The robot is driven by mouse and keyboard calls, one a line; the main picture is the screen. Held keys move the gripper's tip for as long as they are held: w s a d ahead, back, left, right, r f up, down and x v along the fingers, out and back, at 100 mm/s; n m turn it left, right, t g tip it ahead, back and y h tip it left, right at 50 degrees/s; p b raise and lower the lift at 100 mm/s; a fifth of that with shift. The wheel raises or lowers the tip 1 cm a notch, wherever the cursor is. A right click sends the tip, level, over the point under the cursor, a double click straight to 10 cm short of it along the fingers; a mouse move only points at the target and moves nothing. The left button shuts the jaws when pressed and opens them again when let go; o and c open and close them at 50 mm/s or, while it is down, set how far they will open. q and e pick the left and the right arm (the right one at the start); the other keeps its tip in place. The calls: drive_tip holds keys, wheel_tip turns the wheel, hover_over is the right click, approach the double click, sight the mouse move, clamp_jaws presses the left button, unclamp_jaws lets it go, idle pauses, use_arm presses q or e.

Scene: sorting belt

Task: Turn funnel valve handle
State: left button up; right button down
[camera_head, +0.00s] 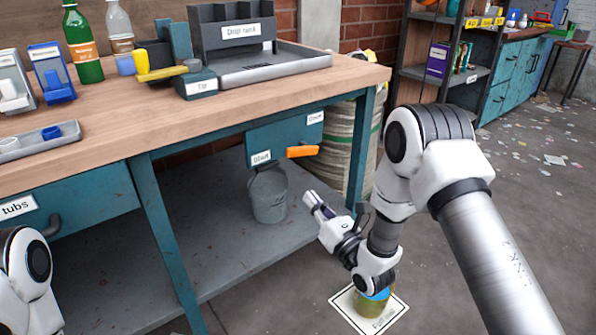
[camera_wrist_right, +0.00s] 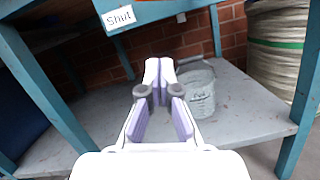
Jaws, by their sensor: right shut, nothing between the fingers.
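The orange valve handle (camera_head: 302,151) sticks out level from the teal box (camera_head: 284,136) under the workbench. The box carries a "Shut" label (camera_head: 261,158) at its lower left and another label at its upper right, probably "Open". My left gripper is out of view.
The teal bench legs (camera_head: 361,150) flank the grey lower shelf (camera_head: 226,246). A large coil (camera_head: 345,135) stands behind the right leg. The bench top (camera_head: 130,120) holds bottles, trays and a rack. A jar on a white floor card (camera_head: 343,302) is partly hidden by my right arm.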

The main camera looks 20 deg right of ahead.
sight(303, 151)
drive_tip(key=w+r+b, duration=0.2)
drive_tip(key=w+r, duration=0.3)
drive_tip(key=w, duration=0.1)
drive_tip(key=shift+w+a+r, duration=0.2)
drive_tip(key=shift+w+a, duration=0.05)
drive_tip(key=shift+a, duration=0.2)
